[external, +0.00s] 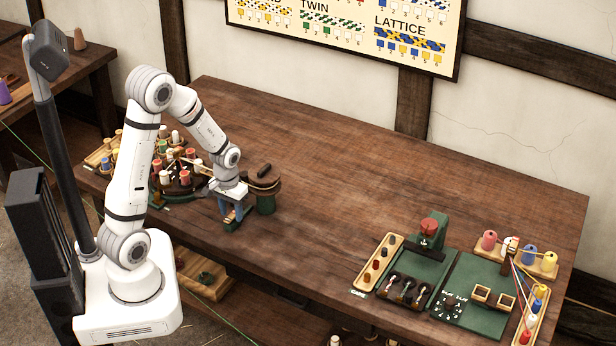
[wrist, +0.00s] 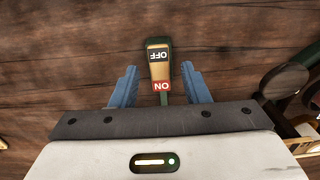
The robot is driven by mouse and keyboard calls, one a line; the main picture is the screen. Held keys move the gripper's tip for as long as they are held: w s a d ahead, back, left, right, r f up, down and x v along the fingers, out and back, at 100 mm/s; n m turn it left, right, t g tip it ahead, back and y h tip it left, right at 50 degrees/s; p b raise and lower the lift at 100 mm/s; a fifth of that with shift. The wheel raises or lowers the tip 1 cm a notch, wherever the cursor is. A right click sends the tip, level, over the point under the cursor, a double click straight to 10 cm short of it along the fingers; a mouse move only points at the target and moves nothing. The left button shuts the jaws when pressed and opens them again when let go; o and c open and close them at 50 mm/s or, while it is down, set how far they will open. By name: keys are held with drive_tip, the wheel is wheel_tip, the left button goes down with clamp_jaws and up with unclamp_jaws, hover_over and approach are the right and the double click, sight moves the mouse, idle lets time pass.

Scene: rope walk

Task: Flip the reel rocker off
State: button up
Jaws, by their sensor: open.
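The reel rocker (wrist: 159,68) is a tan rocker on a narrow green base. Its dark OFF label is at the top of the wrist view and its red ON label at the bottom, both upside down. I cannot tell which end is pressed down. My gripper (wrist: 159,72) is open and empty, with one blue finger on each side of the rocker and visible gaps between. In the external view my gripper (external: 233,210) points down low over the left part of the bench, above a green base, and hides most of the rocker.
A green stand with a dark, cord-wrapped top (external: 264,190) is close on my gripper's right. A dark round carrier with several bobbins (external: 178,178) stands on its left. Green panels with knobs and spools (external: 418,268) occupy the bench's right end. The middle of the bench (external: 370,180) is clear.

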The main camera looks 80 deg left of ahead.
clamp_jaws()
drive_tip(key=shift+f+b, duration=0.25)
drive_tip(key=shift+b, duration=0.4)
drive_tip(key=shift+s+d+f+t+y+b, duration=0.1)
drive_tip(key=shift+s+d+t+y+b, duration=0.1)
drive_tip(key=shift+t+y+b, duration=0.65)
drive_tip(key=shift+s+d+r+b, duration=0.1)
drive_tip(key=shift+r+b, duration=0.15)
drive_tip(key=shift+b, duration=0.85)
unclamp_jaws()
